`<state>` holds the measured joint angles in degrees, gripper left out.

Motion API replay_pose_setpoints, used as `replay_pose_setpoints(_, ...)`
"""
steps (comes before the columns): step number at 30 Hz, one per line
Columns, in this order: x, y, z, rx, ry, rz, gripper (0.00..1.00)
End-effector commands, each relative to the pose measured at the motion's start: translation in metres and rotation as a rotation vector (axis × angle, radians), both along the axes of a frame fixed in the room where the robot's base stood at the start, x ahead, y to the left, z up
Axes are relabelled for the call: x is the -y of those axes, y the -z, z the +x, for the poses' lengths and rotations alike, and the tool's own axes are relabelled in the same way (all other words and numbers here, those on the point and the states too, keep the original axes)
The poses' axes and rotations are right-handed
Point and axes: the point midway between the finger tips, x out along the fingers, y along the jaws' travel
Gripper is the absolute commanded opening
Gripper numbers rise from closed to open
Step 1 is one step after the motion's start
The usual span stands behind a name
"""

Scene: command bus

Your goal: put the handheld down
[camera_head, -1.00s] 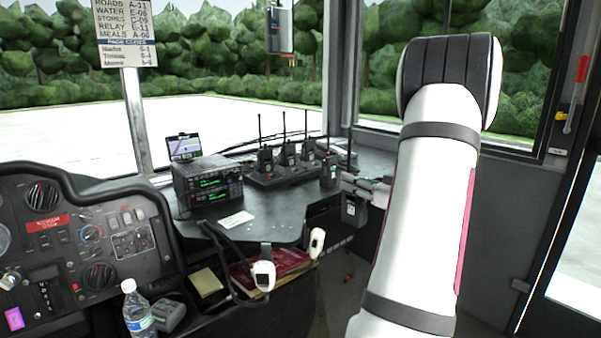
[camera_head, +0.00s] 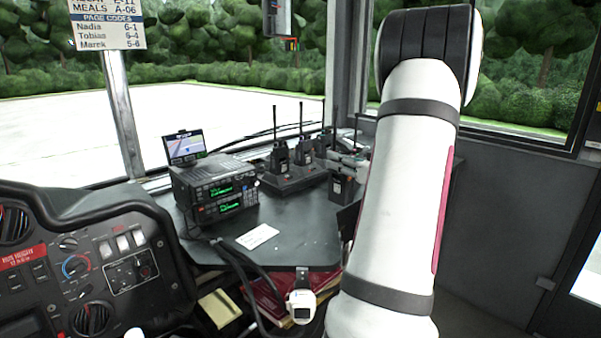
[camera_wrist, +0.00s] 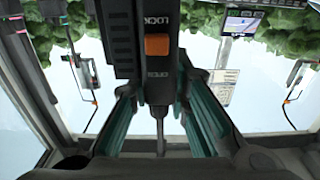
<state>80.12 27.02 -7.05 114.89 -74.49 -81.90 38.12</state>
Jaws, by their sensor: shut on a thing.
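In the wrist view the handheld (camera_wrist: 126,45) is a black body with an orange button, between the teal fingers of my gripper (camera_wrist: 158,88). Whether its bottom touches the dark counter (camera_head: 293,232) cannot be told. The charger rack (camera_head: 287,186) holds other radios, including one at its left (camera_head: 279,158).
A radio set with green displays (camera_head: 217,188) and a small screen (camera_head: 185,144) stand left of the rack. A white card (camera_head: 258,236) lies on the counter's clear front part. The window pillar (camera_head: 343,60) rises behind.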

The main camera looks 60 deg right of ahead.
Motion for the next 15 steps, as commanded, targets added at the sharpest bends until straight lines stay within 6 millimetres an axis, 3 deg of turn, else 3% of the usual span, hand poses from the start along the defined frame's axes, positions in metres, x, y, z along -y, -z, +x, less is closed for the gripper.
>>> replay_pose_setpoints(15,-0.045,0.012,0.112,0.002,-0.005,-0.003,0.0)
